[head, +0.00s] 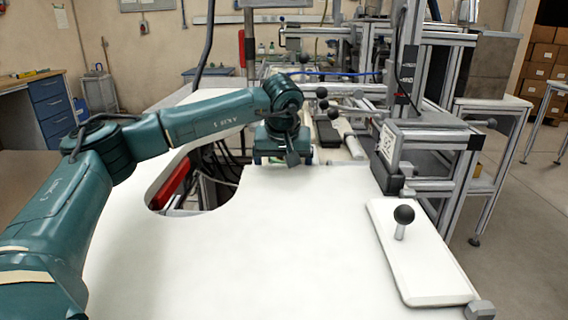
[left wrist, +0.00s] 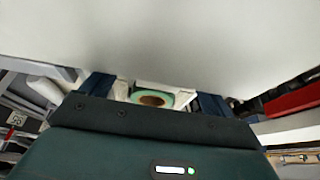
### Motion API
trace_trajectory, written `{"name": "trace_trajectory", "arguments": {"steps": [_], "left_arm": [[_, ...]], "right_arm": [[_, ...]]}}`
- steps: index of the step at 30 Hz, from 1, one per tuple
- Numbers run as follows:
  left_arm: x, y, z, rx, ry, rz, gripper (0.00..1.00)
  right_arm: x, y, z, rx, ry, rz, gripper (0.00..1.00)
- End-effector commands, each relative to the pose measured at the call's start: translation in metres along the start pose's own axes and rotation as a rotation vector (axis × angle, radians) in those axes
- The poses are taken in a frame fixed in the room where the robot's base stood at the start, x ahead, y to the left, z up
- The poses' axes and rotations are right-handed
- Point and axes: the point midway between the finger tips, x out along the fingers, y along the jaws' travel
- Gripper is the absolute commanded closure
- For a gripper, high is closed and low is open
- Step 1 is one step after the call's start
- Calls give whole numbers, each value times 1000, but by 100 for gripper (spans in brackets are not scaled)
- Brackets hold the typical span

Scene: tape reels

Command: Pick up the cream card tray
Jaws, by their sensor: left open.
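My left gripper (head: 282,160) is at the far edge of the white table, pointing away from me, with its fingers apart. In the left wrist view its two fingers (left wrist: 155,92) stand on either side of a green tape reel with a brown core (left wrist: 152,99). A pale, tray-like surface (left wrist: 122,91) shows around the reel, likely the cream card tray. Only parts of it show, and I cannot tell how far it is from the fingers. In the head view the gripper hides that spot. My right gripper is not in view.
The white table (head: 240,260) is mostly bare, with a curved cutout at its left. A white plate with a black ball knob (head: 404,214) lies at the right. A metal frame (head: 430,150) stands at the back right. A red part (head: 172,186) shows in the cutout.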

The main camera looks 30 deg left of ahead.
Motion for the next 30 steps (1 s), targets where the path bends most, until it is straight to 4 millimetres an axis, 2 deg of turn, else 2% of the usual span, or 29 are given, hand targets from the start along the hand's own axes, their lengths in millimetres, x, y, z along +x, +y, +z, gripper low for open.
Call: {"name": "trace_trajectory", "arguments": {"steps": [3, 17, 30], "left_arm": [[0, 0, 0, 0, 0, 0, 14], [-1, 0, 0, 1, 0, 1, 51], [-8, 1, -3, 0, 2, 2, 52]], "right_arm": [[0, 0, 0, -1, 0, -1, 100], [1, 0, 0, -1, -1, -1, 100], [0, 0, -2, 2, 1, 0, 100]]}}
